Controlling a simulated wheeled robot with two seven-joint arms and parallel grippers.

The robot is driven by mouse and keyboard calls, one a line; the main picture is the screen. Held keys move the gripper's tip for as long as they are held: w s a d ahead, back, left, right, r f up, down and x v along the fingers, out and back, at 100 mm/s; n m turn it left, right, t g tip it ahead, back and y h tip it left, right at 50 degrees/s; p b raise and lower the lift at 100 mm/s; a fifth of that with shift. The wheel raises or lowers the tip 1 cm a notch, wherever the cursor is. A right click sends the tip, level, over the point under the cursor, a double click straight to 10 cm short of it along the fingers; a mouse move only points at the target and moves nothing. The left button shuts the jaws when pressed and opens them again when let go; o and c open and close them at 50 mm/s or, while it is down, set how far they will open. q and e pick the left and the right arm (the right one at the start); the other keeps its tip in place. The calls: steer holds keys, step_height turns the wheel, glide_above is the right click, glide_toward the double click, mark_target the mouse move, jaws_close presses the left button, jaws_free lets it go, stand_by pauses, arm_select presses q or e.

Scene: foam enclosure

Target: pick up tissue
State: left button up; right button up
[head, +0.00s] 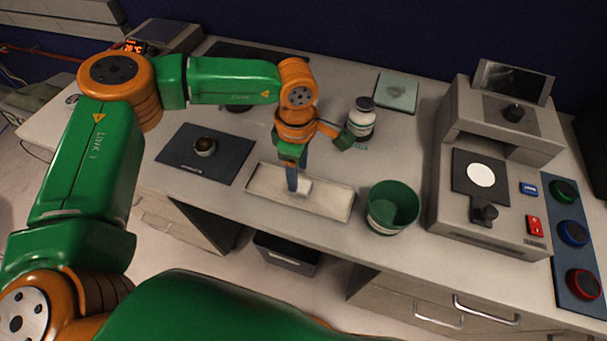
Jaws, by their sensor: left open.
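A shallow pale tray (335,207) lies near the front edge of the bench. A small white piece, which looks like the tissue (304,187), lies in it near the middle. My left gripper (311,150) is over the back of the tray, pointing down, with its jaws apart. A blue-grey narrow part (291,177) reaches down from it beside the white piece; I cannot tell whether they touch. Part of the tissue may be hidden behind it. My right gripper is not in view.
A green cup (393,206) stands right of the tray, and a white jar with a dark lid (362,118) behind it. A grey machine (487,190) and colored buttons (573,233) stand right.

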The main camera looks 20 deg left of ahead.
mark_target(300, 184)
arm_select(q)
steer(key=shift+s+d+f+p, duration=0.25)
steer(key=shift+s+f+p, duration=0.2)
steer(key=shift+s+p, duration=0.1)
step_height(300, 184, down, 2)
steer(key=shift+f, duration=0.25)
steer(key=shift+w+f, duration=0.3)
steer(key=shift+w, duration=0.3)
steer(key=c, duration=0.3)
steer(key=shift+s, duration=0.2)
jaws_close()
steer(key=shift+s+r, duration=0.1)
steer(key=shift+r, duration=0.05)
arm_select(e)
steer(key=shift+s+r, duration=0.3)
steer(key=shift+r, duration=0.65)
